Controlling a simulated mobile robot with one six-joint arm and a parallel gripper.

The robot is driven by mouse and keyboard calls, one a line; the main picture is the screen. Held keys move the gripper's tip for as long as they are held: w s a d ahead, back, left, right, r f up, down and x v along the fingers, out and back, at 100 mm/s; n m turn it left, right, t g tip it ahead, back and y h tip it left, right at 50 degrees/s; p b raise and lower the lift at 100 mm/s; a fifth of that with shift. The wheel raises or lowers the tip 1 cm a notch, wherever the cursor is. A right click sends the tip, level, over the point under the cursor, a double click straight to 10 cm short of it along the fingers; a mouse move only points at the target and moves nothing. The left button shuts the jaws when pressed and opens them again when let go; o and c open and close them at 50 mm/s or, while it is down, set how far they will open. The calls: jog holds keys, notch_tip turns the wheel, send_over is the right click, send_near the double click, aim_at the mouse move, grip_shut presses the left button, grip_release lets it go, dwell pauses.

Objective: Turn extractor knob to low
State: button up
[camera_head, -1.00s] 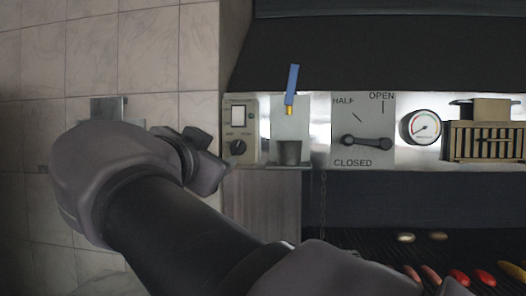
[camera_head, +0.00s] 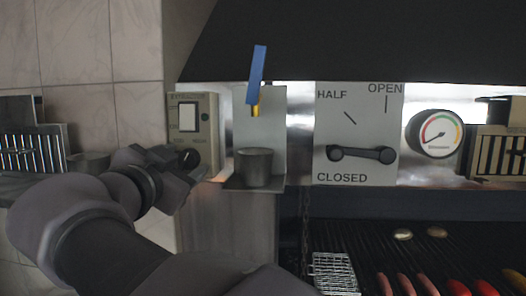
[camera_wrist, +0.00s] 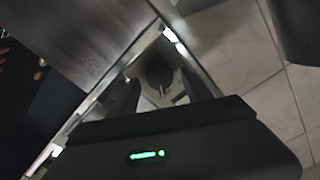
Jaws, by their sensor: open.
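The extractor panel (camera_head: 208,140) is a small beige box on the wall at left of centre in the head view, with a white rocker switch (camera_head: 187,117). Its black round knob (camera_head: 191,158) sits low on the panel, partly covered by my gripper (camera_head: 184,167). In the wrist view the dark knob (camera_wrist: 159,76) lies ahead between the two fingers of my open gripper (camera_wrist: 160,92). Whether the fingers touch the knob cannot be told. The knob's pointer and the label beneath it are too small and dark to read.
A metal cup (camera_head: 255,168) stands on a small shelf right of the panel, below a blue-handled brush (camera_head: 257,75). The damper lever (camera_head: 362,154) and gauge (camera_head: 433,134) are further right. The grill with food (camera_head: 400,265) lies below. A slotted metal rack (camera_head: 35,150) is at left.

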jog(key=shift+s, duration=0.1)
grip_shut()
